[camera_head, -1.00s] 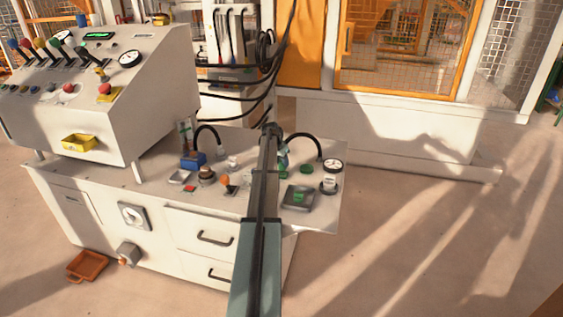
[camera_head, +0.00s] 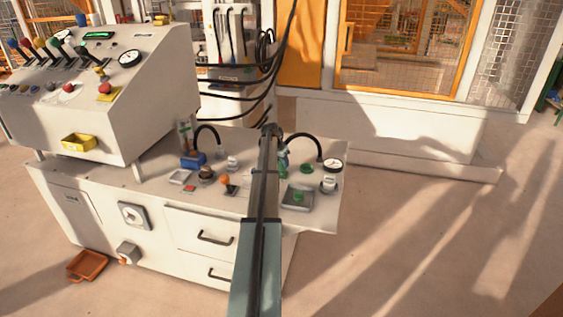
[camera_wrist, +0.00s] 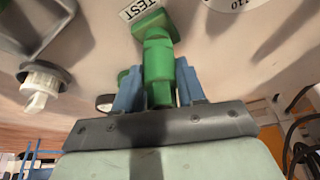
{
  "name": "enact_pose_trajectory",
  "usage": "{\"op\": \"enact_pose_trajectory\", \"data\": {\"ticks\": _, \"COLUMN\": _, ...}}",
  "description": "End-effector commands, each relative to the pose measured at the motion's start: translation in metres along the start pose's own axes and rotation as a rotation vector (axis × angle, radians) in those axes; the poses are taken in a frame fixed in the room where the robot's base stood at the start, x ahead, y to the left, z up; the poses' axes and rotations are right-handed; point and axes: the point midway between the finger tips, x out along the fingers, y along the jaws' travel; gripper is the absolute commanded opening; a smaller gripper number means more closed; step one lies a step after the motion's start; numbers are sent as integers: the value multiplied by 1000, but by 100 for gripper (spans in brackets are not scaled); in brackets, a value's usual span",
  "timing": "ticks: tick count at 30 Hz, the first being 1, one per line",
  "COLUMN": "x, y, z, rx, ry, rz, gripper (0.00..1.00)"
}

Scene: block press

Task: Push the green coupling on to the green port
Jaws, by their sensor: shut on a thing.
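In the wrist view the green coupling (camera_wrist: 158,75) is between the two blue fingers of my gripper (camera_wrist: 160,88), which is shut on it. Its far end meets a wider green piece (camera_wrist: 150,24) beside a white label reading TEST. I cannot tell whether that piece is the green port or part of the coupling, or whether there is a gap between them. In the head view the coupling (camera_head: 282,162) shows as a small green patch just right of my arm, at the right part of the bench. My arm hides most of my gripper there.
A round gauge (camera_head: 333,164) and a grey box with a green button (camera_head: 298,197) stand close by at the bench's right end. A black hose (camera_head: 308,138) arches behind. A blue block (camera_head: 193,160) and small knobs stand left of my arm.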

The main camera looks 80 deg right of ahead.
Motion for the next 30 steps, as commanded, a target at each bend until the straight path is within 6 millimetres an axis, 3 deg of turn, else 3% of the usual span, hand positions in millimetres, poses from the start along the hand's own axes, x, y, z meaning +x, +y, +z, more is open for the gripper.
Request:
{"op": "enact_pose_trajectory", "data": {"ticks": 20, "x": 8, "y": 0, "z": 3, "rx": 0, "ry": 0, "rz": 0, "gripper": 9}}
{"op": "enact_pose_trajectory", "data": {"ticks": 21, "x": 8, "y": 0, "z": 3, "rx": 0, "ry": 0, "rz": 0, "gripper": 40}}
{"op": "enact_pose_trajectory", "data": {"ticks": 30, "x": 8, "y": 0, "z": 3, "rx": 0, "ry": 0, "rz": 0, "gripper": 69}}
